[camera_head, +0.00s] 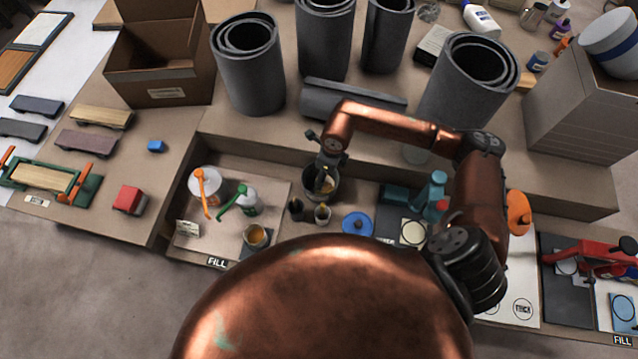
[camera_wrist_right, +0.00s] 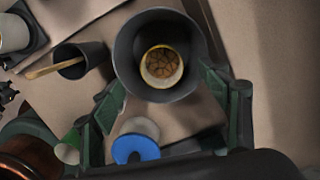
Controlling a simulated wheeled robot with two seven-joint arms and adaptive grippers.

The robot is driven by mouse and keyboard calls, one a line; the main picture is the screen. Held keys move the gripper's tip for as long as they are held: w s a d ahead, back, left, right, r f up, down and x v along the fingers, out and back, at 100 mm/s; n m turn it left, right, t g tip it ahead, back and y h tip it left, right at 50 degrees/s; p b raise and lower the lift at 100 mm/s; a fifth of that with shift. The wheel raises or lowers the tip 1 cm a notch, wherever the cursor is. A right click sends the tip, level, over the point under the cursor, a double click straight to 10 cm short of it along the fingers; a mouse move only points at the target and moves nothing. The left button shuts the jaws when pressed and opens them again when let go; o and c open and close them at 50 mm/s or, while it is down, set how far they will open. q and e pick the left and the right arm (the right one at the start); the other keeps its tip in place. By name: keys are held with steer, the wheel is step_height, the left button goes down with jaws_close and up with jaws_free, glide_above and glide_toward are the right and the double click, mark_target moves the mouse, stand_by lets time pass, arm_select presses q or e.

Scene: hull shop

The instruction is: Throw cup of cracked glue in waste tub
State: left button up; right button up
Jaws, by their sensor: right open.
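The waste tub is a dark grey round tub (camera_wrist_right: 128,62), seen from above in the right wrist view. The cup of cracked glue (camera_wrist_right: 162,68), pale-rimmed with cracked brown contents, shows inside the tub's opening and appears to sit down in it. My right gripper (camera_wrist_right: 166,101) is open, its green-padded fingers apart near the tub's side, with nothing between the pads. In the head view the right gripper (camera_head: 326,172) hangs over the tub (camera_head: 311,193) and hides part of it. My left gripper is in neither view.
Small dark pots (camera_head: 322,214) and a blue lid (camera_head: 357,224) lie close to the tub. A cup with amber contents (camera_head: 256,236) stands on the FILL board at left. Large grey rolls (camera_head: 248,75) stand on the shelf behind.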

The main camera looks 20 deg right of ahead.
step_height(320, 180, up, 12)
steer(key=s+d, duration=0.1)
stand_by(0.5)
steer(key=shift+s+f, duration=0.1)
